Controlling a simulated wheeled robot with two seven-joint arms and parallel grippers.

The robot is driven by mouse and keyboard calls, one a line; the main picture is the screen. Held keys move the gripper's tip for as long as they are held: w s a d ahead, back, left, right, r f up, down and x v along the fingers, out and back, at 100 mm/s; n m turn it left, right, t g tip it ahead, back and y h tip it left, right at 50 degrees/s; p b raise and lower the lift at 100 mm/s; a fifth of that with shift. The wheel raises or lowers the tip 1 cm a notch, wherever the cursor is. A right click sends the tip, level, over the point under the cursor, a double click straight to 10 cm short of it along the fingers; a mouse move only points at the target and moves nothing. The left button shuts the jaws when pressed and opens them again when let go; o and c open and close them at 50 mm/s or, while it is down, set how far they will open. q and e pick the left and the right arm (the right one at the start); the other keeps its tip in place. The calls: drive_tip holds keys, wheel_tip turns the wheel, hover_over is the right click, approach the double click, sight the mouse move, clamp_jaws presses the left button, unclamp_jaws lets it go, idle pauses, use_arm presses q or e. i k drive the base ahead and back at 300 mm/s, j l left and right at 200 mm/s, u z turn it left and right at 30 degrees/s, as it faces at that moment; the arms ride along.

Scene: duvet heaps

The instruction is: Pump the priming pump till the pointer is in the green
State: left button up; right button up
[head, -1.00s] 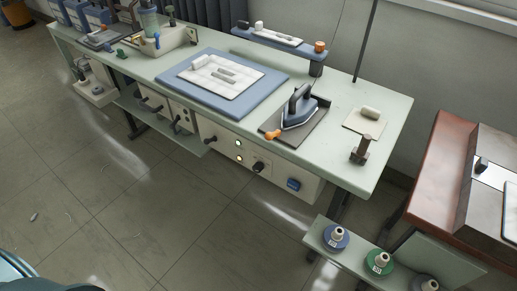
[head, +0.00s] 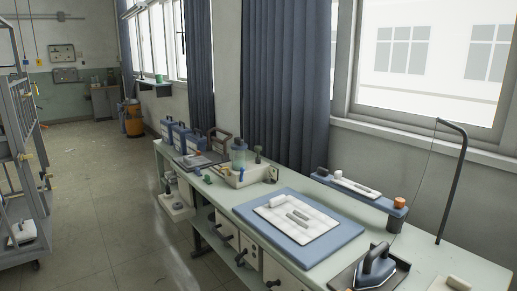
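I cannot make out for sure a priming pump, a pointer or a green zone in the head view. A cream tray (head: 232,179) on the far half of the long bench (head: 225,196) holds a clear vessel (head: 238,155) with a small blue part at its base. A dark-topped fitting (head: 258,155) stands by the tray's right end. A small white unit (head: 177,207) sits low at the bench's far left end; its details are too small to read. Neither of my grippers is in view.
A blue pad (head: 330,240) with a white panel and an iron (head: 375,265) on a dark plate occupy the near bench. Blue cases (head: 180,137) stand at its far end. A grey rack (head: 25,175) is at left. The floor (head: 105,205) between is clear.

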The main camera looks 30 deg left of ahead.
sight(257, 148)
drive_tip(key=j+z, duration=0.1)
drive_tip(key=j, duration=1.15)
drive_tip(key=j+z, duration=0.15)
drive_tip(key=j, duration=0.5)
drive_tip(key=k+j+z, duration=0.1)
drive_tip(key=j, duration=0.55)
drive_tip(key=j+z, duration=0.1)
drive_tip(key=j, duration=0.5)
drive_tip(key=k+j, duration=0.15)
drive_tip(key=j, duration=0.5)
drive_tip(key=z, duration=0.05)
